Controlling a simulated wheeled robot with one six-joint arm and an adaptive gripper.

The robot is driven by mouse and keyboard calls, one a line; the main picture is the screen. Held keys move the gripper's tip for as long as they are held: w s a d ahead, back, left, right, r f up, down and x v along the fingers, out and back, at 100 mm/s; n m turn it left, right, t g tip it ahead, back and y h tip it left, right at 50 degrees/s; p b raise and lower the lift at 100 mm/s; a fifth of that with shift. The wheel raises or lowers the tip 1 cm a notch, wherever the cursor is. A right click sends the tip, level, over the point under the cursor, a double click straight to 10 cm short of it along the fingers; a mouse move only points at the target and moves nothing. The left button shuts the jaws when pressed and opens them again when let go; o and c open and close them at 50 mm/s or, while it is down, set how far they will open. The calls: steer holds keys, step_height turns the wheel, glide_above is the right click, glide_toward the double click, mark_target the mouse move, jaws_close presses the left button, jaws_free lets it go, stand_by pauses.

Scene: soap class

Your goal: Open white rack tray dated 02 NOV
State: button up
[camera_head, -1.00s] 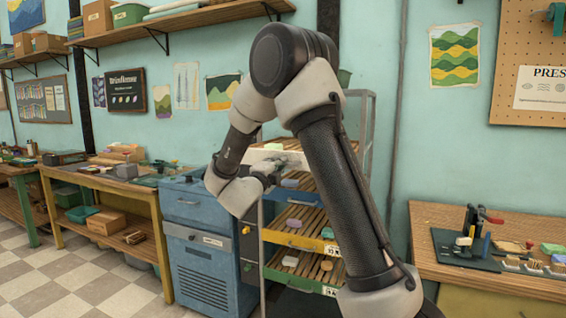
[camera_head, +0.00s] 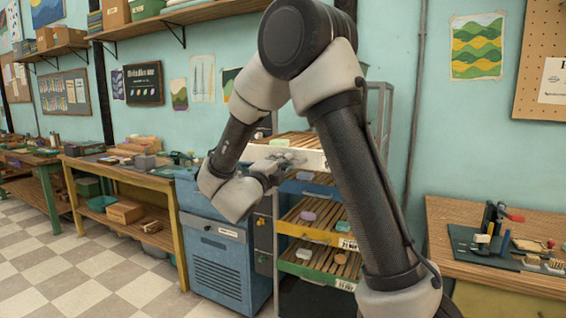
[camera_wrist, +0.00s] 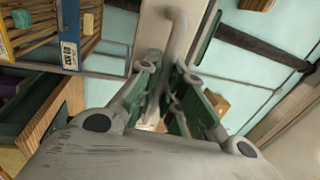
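The rack's top white tray (camera_head: 312,161) has a pale front panel and a slatted wooden bed. My gripper (camera_head: 272,172) is at its front, partly hidden by my own wrist. In the wrist view, a pale curved handle (camera_wrist: 177,34) on the white front runs down between the fingers of my gripper (camera_wrist: 167,68). The fingers stand apart on either side of the handle; firm contact cannot be made out. No date on the white tray is readable.
Below are a blue tray (camera_head: 305,188), a yellow tray (camera_head: 310,233) and a green tray (camera_head: 305,271), with soap bars on some. A blue cabinet (camera_head: 215,265) stands close on the left. A workbench (camera_head: 460,208) is on the right. My arm covers part of the rack.

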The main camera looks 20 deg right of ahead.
steer(key=o, duration=0.5)
steer(key=v, duration=1.2)
